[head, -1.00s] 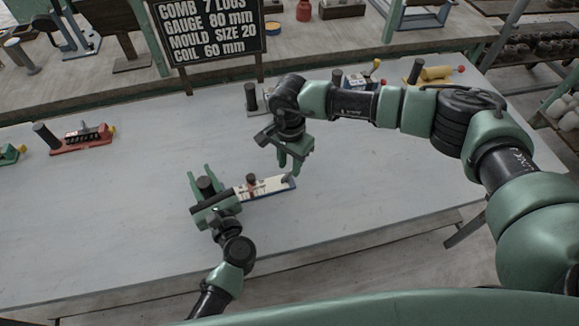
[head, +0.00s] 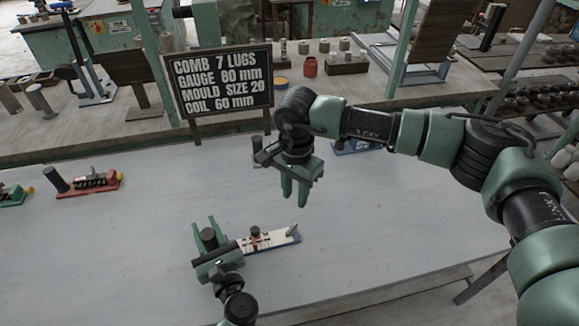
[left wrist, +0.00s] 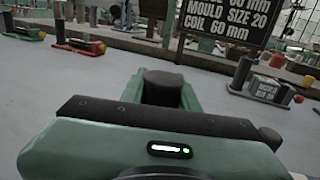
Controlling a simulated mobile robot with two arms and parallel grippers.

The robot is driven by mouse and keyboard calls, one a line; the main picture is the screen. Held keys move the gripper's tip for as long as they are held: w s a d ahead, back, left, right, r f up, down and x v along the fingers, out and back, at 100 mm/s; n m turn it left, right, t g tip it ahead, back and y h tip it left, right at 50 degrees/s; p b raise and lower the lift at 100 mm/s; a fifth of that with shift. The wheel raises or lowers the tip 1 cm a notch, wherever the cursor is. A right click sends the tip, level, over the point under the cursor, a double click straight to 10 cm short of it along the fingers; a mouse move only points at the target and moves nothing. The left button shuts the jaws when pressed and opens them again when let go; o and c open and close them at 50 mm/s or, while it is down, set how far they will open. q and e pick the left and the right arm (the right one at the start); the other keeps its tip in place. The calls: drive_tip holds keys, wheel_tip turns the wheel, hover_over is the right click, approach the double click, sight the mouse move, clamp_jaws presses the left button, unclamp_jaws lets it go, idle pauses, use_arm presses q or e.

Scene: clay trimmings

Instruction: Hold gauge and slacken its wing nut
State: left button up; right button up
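The gauge (head: 270,241) is a pale strip on a blue base, lying on the table with a small red slider under a dark knob (head: 255,231). A small grey upright piece (head: 291,230) stands at its right end; I cannot tell which piece is the wing nut. My left gripper (head: 207,232) has its fingers on both sides of the gauge's black post (head: 208,238), seemingly shut on it; the post also shows between the fingers in the left wrist view (left wrist: 163,87). My right gripper (head: 295,197) points down, fingers apart and empty, above the gauge's right end.
A sign (head: 218,80) with sizes stands behind the table. A red gauge (head: 88,183) and a green one (head: 12,195) are at the left. The table around the held gauge is clear.

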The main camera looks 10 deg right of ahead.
use_arm(q)
drive_tip(key=o, duration=0.4)
drive_tip(key=shift+o, duration=0.2)
